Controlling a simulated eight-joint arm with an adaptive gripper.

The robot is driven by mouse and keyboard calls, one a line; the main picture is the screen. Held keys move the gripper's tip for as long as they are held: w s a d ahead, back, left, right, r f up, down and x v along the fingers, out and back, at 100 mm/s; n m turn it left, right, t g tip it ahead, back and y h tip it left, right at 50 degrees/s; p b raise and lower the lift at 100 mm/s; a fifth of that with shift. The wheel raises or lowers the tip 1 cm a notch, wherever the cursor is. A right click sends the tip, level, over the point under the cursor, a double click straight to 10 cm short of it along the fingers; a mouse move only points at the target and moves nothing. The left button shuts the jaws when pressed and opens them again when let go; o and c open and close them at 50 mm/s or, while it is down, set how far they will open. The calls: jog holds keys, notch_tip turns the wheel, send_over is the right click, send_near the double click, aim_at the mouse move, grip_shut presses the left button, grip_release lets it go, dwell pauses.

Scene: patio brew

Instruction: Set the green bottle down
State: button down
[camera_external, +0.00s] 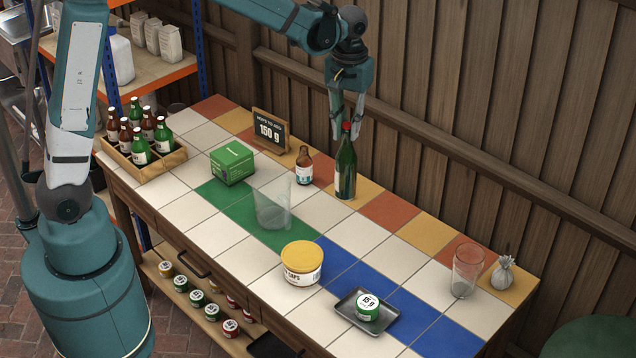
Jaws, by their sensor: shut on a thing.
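The green bottle (345,169) has a red cap and a pale label, and stands upright at the back of the tiled table. My gripper (347,127) points down over it, with its fingers shut on the neck. The bottle's base is at the yellow tiles near the back edge; I cannot tell whether it touches them or hangs just above.
A small brown bottle (304,166) stands close to the left. A sign (269,131) reading 150 g, a green box (232,162), a clear glass (273,205) and a yellow-lidded tub (301,263) stand around. Orange and yellow tiles to the right are clear.

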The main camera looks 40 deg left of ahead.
jog(key=d+m, duration=0.3)
jog(key=d, duration=1)
jog(key=shift+f, duration=2.9)
notch_tip(320, 180, down, 6)
jog(key=shift+f, duration=0.15)
jog(key=shift+f+p, duration=0.35)
jog(key=shift+f, duration=1.65)
